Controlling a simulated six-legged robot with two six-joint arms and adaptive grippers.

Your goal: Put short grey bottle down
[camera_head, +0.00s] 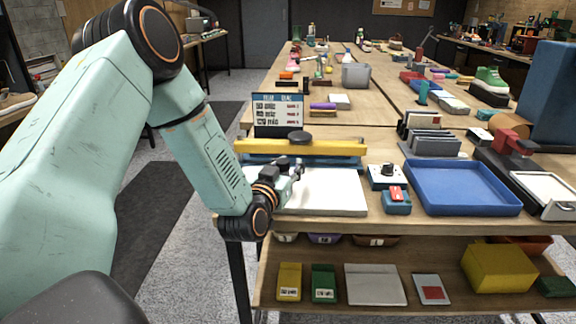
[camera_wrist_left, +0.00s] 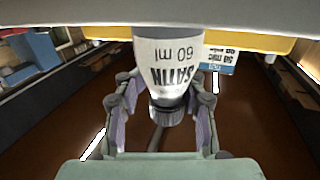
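The short grey bottle (camera_wrist_left: 168,62) shows in the left wrist view, its pale label reading SATIN 60 ml upside down in the picture. Its dark cap (camera_wrist_left: 167,112) points toward my palm. My left gripper (camera_wrist_left: 165,90) has a finger on each side of the bottle and appears shut on it. In the head view my left gripper (camera_head: 292,172) is low over the white mat (camera_head: 335,194) near the table's front edge. The bottle is hard to make out there. I cannot tell whether its base touches the mat. My right gripper is out of view.
Behind the mat are a yellow bar (camera_head: 335,148) and a label board (camera_head: 278,115). To the right stand a white device with a dial (camera_head: 384,176), a red-and-teal block (camera_head: 397,202) and a blue tray (camera_head: 460,188). The mat's right part is clear.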

